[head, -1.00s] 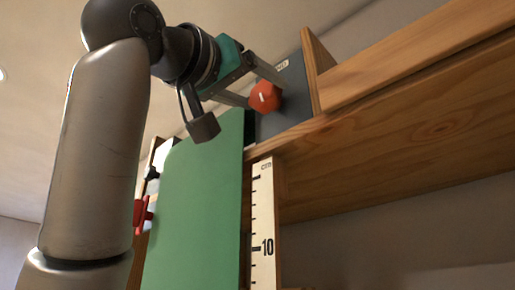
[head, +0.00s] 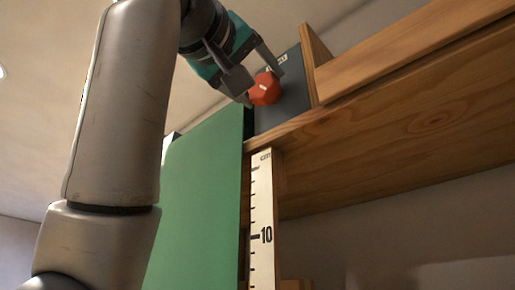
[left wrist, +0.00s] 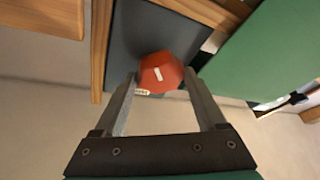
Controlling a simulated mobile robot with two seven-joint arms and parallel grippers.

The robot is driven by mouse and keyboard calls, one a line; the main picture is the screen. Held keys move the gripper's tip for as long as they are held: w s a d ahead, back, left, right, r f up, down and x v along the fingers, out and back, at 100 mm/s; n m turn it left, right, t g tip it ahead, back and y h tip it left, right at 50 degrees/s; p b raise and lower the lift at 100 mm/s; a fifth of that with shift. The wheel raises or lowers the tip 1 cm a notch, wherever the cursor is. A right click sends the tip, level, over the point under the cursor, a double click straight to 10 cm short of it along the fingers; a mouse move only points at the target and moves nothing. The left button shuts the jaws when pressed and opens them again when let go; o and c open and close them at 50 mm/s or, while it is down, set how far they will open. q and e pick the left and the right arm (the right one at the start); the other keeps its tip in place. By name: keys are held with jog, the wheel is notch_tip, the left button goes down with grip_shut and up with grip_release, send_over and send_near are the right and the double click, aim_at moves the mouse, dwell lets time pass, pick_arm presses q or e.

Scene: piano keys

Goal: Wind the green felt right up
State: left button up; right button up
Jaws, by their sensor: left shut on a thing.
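A red, faceted knob (head: 265,89) with a white mark sits on a dark grey plate (head: 294,92) beside the top of the green felt (head: 200,190). The felt hangs as a long flat sheet. My left gripper (head: 263,90) is shut on the knob, one finger on each side. In the left wrist view the knob (left wrist: 161,73) lies between the two fingertips (left wrist: 160,76), and the felt (left wrist: 262,55) is at upper right. My right gripper is not in view.
A pale ruler (head: 262,215) marked "cm" and "10" stands upright just right of the felt. A wooden beam (head: 410,130) runs to the right from the plate, with an upright wooden piece (head: 315,60) beside the plate. My left arm covers the felt's left side.

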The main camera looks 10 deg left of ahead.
pick_arm(q)
jog(key=shift+n+y, duration=0.7)
jog(key=shift+n, duration=0.7)
jog(key=o, duration=1.3)
jog(key=shift+s, duration=0.1)
jog(key=b+v, duration=0.3)
jog(key=v, duration=0.4)
jog(key=b+v, duration=0.3)
jog(key=v, duration=0.5)
jog(key=shift+s+r, duration=0.15)
jog(key=shift+r, duration=0.05)
